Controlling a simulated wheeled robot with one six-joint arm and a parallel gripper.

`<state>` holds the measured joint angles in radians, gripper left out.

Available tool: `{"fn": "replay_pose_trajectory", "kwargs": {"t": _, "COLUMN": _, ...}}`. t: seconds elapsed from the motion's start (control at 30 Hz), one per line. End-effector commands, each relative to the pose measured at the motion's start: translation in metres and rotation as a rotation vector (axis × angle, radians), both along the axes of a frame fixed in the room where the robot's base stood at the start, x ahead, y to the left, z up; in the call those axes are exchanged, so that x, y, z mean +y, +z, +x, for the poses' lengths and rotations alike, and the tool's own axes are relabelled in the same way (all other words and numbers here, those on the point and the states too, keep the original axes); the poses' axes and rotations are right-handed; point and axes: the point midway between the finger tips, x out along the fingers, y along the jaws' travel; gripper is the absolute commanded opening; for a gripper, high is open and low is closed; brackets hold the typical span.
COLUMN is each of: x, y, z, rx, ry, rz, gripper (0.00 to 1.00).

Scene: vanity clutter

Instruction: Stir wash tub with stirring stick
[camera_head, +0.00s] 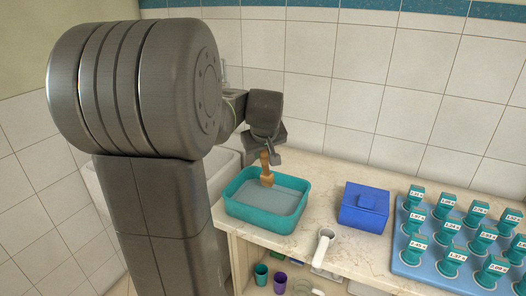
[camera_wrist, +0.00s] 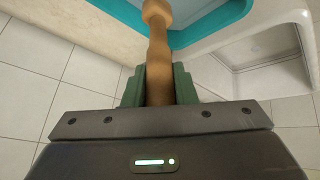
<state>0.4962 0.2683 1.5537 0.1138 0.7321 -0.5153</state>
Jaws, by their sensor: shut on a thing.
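The wash tub (camera_head: 244,213) is a teal rectangular basin with greyish water in it, standing on the left end of the counter. The stirring stick (camera_head: 266,170) is a brown, turned wooden stick. It stands roughly upright over the tub with its lower end at the water; I cannot tell how deep it reaches. My gripper (camera_head: 271,155) is above the tub's back part, shut on the stick's upper part. In the wrist view the stick (camera_wrist: 158,50) runs up from between the green-padded fingers (camera_wrist: 159,85) toward the teal tub rim (camera_wrist: 205,32).
A blue lidded box (camera_head: 364,207) stands right of the tub. A blue tray (camera_head: 428,270) with several teal labelled items is at the far right. A white handled object (camera_head: 324,243) lies at the counter's front edge. Cups (camera_head: 279,281) stand on the shelf below. A white basin (camera_head: 222,172) is behind left.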

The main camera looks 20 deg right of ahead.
Motion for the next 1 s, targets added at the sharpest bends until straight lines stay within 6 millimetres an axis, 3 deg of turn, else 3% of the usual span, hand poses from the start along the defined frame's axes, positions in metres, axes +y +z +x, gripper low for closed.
{"fn": "replay_pose_trajectory", "kwargs": {"t": 0.33, "x": 0.000, "y": 0.003, "z": 0.000, "rx": -0.001, "ry": 0.000, "rz": -0.001, "gripper": 0.00}}
{"fn": "replay_pose_trajectory", "kwargs": {"t": 0.8, "x": 0.000, "y": 0.047, "z": 0.000, "rx": -0.001, "ry": 0.000, "rz": -0.001, "gripper": 0.00}}
{"fn": "replay_pose_trajectory", "kwargs": {"t": 1.0, "x": 0.000, "y": 0.051, "z": 0.000, "rx": 0.000, "ry": 0.000, "rz": 0.000, "gripper": 0.00}}
